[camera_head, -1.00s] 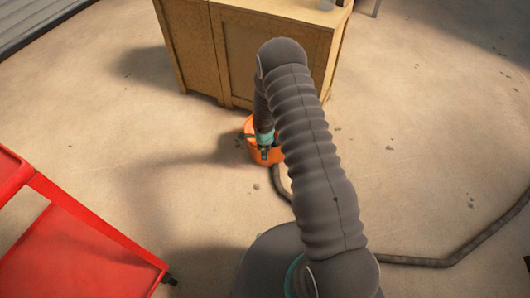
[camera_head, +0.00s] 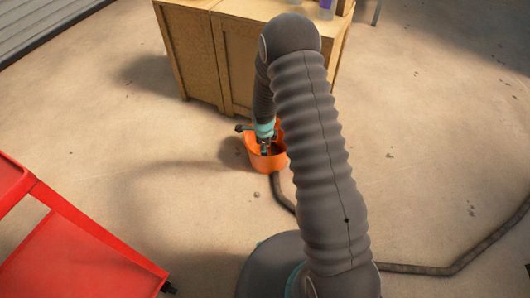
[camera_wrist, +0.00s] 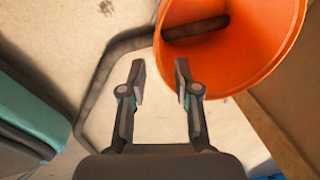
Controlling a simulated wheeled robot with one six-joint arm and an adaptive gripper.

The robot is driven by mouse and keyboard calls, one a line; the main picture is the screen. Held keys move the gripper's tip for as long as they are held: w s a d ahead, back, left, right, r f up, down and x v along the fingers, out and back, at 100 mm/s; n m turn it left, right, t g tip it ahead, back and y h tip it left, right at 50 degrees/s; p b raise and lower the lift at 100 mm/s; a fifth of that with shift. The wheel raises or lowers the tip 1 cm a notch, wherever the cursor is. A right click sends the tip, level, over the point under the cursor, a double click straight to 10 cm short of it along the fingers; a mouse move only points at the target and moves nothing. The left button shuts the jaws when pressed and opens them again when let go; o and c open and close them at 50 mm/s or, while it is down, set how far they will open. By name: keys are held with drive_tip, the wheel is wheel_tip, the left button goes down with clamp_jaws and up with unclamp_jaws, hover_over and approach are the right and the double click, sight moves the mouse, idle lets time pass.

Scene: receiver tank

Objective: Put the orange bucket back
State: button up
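The orange bucket (camera_head: 254,157) stands on the floor in front of the wooden cabinet, partly hidden by my arm and gripper. In the wrist view the bucket (camera_wrist: 262,50) fills the upper right, with its opening facing the camera. A dark hose-like piece shows inside its mouth. My gripper (camera_wrist: 160,72) is open, with nothing between its fingertips. Its right finger overlaps the bucket's edge in the wrist view; I cannot tell whether it touches. In the head view my gripper (camera_head: 266,148) is over the bucket's opening.
A wooden cabinet (camera_head: 190,55) stands just behind the bucket, with small items on top. A dark hose (camera_head: 440,269) runs across the floor from beside the bucket to the right. A red shelf cart (camera_head: 75,262) stands at the lower left. Floor left of the bucket is clear.

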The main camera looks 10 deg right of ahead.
drive_tip(key=s+d+r+n+t, duration=0.1)
drive_tip(key=s+r+n, duration=0.2)
drive_tip(key=r, duration=0.8)
drive_tip(key=s+d+r+n, duration=0.1)
drive_tip(key=s+r+n, duration=0.25)
drive_tip(key=r, duration=0.65)
drive_tip(key=s+r+n+t, duration=0.1)
drive_tip(key=s+r+n, duration=0.25)
drive_tip(key=r, duration=0.75)
drive_tip(key=s+r+n, duration=0.3)
drive_tip(key=s+n, duration=0.1)
drive_tip(key=s, duration=0.3)
drive_tip(key=s+r+n+t, duration=0.1)
drive_tip(key=s+r+n, duration=0.2)
drive_tip(key=s, duration=0.4)
drive_tip(key=s+d+r+n+t, duration=0.1)
drive_tip(key=s+r+n, duration=0.3)
drive_tip(key=s, duration=0.4)
drive_tip(key=shift+r+n+y, duration=0.3)
drive_tip(key=shift+r, duration=0.4)
